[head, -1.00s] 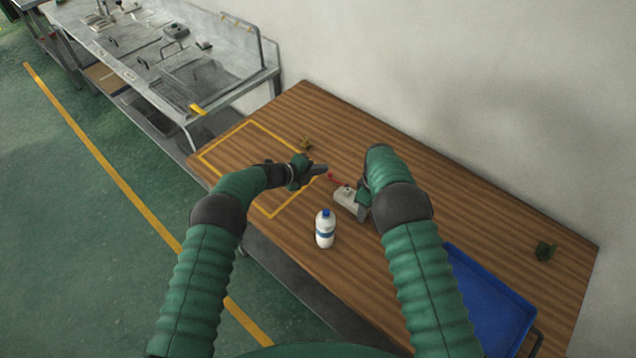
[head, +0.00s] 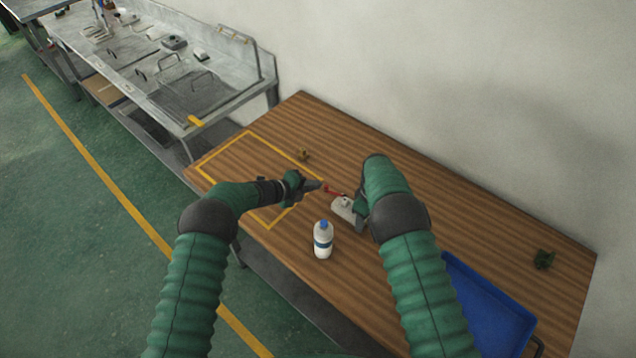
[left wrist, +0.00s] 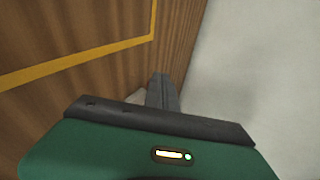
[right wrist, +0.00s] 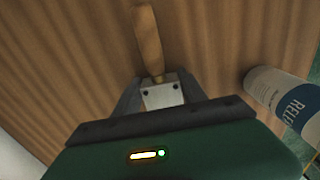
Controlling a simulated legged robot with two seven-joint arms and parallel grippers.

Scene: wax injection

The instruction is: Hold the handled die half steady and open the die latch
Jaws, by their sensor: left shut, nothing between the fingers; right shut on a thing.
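The die is a small pale grey metal block (head: 343,208) on the wooden table, with a red latch (head: 334,190) at its far left side. My right gripper (head: 358,212) is shut on the block from the right. In the right wrist view the metal block (right wrist: 163,93) sits between the fingers, with a wooden handle (right wrist: 148,40) sticking out beyond it. My left gripper (head: 318,186) is shut and empty, its fingertips close to the left end of the red latch. I cannot tell if they touch. In the left wrist view the closed fingers (left wrist: 163,92) hide the latch.
A white bottle with a blue cap (head: 323,240) stands in front of the die. A blue tray (head: 485,300) lies at the right. A yellow outlined area (head: 225,150) is on the left of the table.

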